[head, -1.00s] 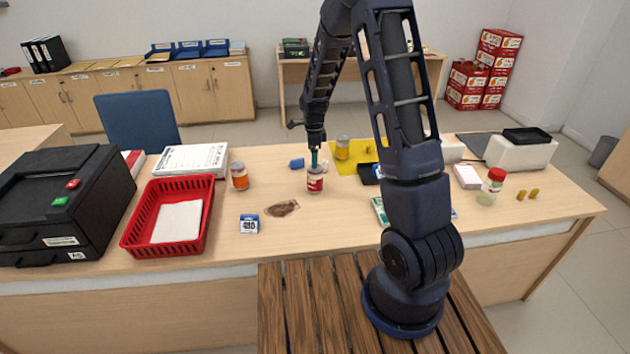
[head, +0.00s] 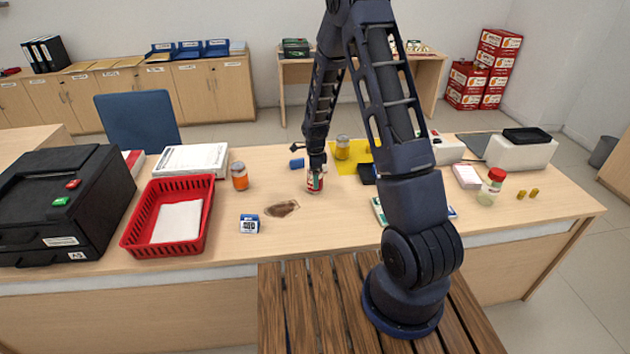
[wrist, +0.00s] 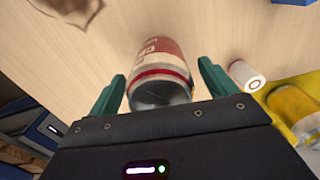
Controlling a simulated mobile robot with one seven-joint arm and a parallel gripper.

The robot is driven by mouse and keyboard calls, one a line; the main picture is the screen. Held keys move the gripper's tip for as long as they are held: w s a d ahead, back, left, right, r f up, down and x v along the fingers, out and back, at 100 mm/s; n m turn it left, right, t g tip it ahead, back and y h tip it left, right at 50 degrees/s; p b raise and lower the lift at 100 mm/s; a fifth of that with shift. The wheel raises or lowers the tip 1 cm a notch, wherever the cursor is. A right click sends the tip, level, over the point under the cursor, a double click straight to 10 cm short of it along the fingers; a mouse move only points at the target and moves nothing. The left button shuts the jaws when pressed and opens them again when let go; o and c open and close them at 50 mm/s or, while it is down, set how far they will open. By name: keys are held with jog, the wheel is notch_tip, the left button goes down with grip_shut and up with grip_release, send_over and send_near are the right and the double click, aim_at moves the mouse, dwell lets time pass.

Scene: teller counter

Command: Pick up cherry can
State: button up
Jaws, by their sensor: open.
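The cherry can (head: 315,183) is a small red and white can standing on the counter, partly hidden behind my gripper in the head view. In the wrist view the can (wrist: 158,65) shows its red and white label and its grey metal end. My gripper (wrist: 160,78) is open, with one green finger on each side of the can. The can's near end lies between the fingers, and a gap shows on the right side. In the head view my gripper (head: 316,174) is directly over the can.
A small white cylinder (wrist: 244,76) lies close right of the gripper.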

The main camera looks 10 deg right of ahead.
jog(key=shift+f, duration=0.9)
jog(key=c, duration=1.3)
jog(key=shift+r, duration=0.1)
